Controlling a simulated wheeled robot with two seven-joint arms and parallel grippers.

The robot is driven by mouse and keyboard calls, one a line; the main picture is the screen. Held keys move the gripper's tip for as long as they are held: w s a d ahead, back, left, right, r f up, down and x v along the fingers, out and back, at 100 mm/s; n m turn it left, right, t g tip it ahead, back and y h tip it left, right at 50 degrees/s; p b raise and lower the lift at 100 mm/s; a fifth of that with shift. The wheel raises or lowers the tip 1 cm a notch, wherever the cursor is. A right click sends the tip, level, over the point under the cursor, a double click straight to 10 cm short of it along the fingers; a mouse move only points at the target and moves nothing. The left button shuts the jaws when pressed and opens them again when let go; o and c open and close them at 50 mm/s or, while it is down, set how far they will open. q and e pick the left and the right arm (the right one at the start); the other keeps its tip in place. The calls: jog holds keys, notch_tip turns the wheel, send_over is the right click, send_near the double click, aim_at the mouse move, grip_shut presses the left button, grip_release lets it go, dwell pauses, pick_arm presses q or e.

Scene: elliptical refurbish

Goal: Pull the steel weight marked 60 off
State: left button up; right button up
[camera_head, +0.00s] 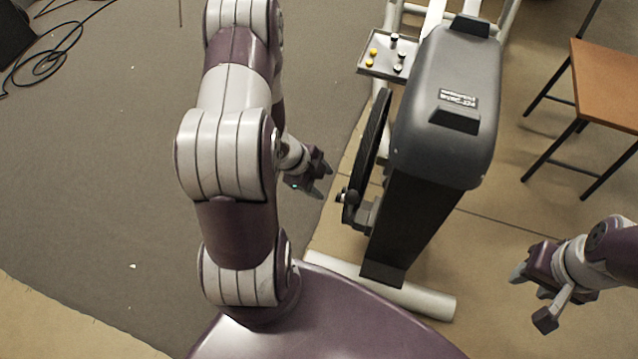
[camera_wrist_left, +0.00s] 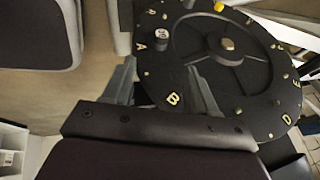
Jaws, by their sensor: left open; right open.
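A short steel weight (camera_wrist_left: 162,40) stands on the black lettered disc (camera_wrist_left: 235,82) beside a letter A in the left wrist view. I cannot read its marking for certain. The disc (camera_head: 371,145) shows edge-on at the left side of the grey machine in the head view. My left gripper (camera_head: 322,181) is open and empty, left of the disc. In the left wrist view its spread fingers (camera_wrist_left: 162,82) are in front of the disc, below the weight and apart from it. My right gripper (camera_head: 521,272) is open and empty, right of the machine.
A small tray (camera_head: 384,67) on the machine holds several yellow and steel pieces. A yellow piece (camera_wrist_left: 219,5) is at the disc's top edge. The machine's grey housing (camera_head: 450,95) stands between my grippers. A wooden table (camera_head: 610,85) is at right. The left carpet is mostly clear.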

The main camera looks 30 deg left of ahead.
aim_at(338, 197)
pick_arm(q)
jog(key=b+x, duration=0.4)
jog(key=x, duration=0.5)
jog(key=shift+f, duration=0.35)
jog(key=shift+w+d+f+b, duration=0.15)
jog(key=shift+w+f+b, duration=0.1)
jog(key=shift+f+b, duration=0.15)
jog(key=shift+c, duration=0.3)
grip_shut()
dwell(0.6)
